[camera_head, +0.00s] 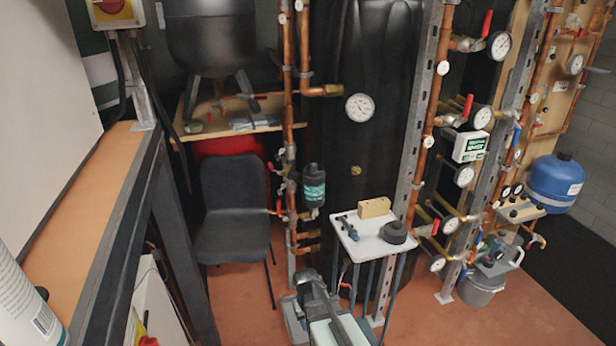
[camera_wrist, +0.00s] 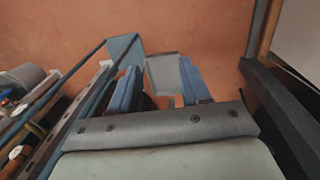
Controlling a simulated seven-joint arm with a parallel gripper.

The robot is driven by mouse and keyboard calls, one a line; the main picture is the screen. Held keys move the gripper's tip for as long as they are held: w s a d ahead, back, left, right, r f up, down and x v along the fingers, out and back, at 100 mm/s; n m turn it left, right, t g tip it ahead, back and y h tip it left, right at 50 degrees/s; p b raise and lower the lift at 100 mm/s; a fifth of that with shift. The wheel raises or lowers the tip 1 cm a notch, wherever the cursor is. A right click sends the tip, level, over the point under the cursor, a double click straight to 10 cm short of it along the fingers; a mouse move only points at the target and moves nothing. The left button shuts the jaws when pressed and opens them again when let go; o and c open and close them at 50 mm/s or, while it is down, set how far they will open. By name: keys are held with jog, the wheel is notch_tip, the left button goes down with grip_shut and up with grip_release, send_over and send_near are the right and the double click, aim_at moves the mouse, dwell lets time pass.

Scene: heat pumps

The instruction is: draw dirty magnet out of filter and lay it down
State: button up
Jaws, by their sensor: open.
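The filter (camera_head: 314,187), a dark canister with a teal label and a black top, is mounted upright on the copper pipework in the head view. I cannot make out a separate magnet in it; any magnet inside is hidden. My gripper (camera_wrist: 160,78) is open in the wrist view, with its blue fingers apart and pointing down over the reddish floor. I see nothing held between them. In the head view my arm is low in front of the small white-topped stand (camera_head: 368,246), below and apart from the filter.
On the stand are a wooden block (camera_head: 374,207), a black round part (camera_head: 394,232) and a dark blue tool-like item (camera_head: 348,228). A black chair (camera_head: 236,215) stands left. Gauges and copper pipes crowd the right. A bench (camera_head: 75,220) edges the left; some floor is clear.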

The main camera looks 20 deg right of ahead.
jog(key=w+d+r+n+t+h, duration=0.1)
jog(key=w+d+r+t+h, duration=0.2)
jog(key=w+r, duration=1.05)
jog(key=n+t+h, duration=0.3)
jog(key=n+t, duration=0.6)
jog(key=n, duration=2)
send_near(313, 167)
jog(key=shift+x, duration=4.7)
jog(key=shift+d, duration=0.1)
jog(key=shift+c, duration=0.3)
